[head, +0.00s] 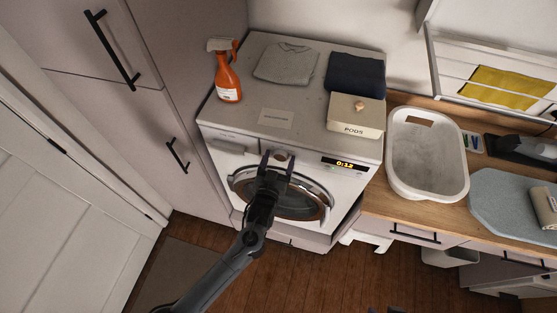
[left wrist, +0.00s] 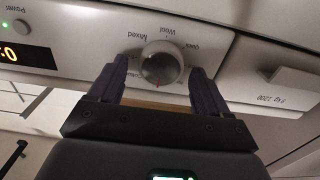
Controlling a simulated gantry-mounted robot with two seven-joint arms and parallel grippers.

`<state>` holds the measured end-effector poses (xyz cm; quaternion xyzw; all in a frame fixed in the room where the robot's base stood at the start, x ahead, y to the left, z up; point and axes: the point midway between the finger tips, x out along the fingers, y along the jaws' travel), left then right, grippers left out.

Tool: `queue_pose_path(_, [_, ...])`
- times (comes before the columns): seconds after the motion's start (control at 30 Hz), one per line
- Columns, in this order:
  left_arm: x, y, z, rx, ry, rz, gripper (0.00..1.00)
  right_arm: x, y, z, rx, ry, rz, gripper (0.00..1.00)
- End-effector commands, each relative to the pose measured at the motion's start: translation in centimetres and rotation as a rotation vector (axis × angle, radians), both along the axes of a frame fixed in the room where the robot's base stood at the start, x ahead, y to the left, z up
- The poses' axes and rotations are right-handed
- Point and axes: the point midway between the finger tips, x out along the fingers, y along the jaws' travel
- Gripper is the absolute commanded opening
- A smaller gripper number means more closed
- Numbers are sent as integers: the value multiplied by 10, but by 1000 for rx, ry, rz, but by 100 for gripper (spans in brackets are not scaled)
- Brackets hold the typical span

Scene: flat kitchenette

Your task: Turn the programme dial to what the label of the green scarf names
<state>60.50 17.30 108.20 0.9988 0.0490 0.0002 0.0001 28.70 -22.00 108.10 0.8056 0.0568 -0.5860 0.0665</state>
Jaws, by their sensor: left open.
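The programme dial (left wrist: 161,66) is a round silver knob on the washing machine (head: 300,143) front. It shows upside down in the left wrist view, with labels including "Mixed" and "Wool" around it and a small red mark on its lower edge in the picture. In the head view the dial (head: 281,155) sits between the fingertips of my left gripper (head: 278,161). My left gripper (left wrist: 157,82) is open, one finger each side of the dial; contact is unclear. Dark tips at the head view's bottom edge may be my right gripper. I see no green scarf or its label.
On the machine stand an orange spray bottle (head: 228,75), a grey folded garment (head: 287,64), a dark folded cloth (head: 355,75), a pods box (head: 349,116) and a card (head: 275,118). A display (head: 345,164) is beside the dial. A white basket (head: 454,165) stands on the counter.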

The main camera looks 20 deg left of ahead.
Motion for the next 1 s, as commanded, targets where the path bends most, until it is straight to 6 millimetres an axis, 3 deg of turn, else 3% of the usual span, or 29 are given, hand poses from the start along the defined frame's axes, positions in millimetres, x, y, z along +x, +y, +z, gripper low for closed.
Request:
queue_pose_path(0.23, [0,0,0,0,0,0,74,0,1,0,5,0,-4,43])
queue_pose_path(0.57, [0,0,0,0,0,0,24,0,3,0,12,1,-8,43])
queue_pose_path(1.0, [0,0,2,100,10,0,24,0,2,7,9,1,-5,43])
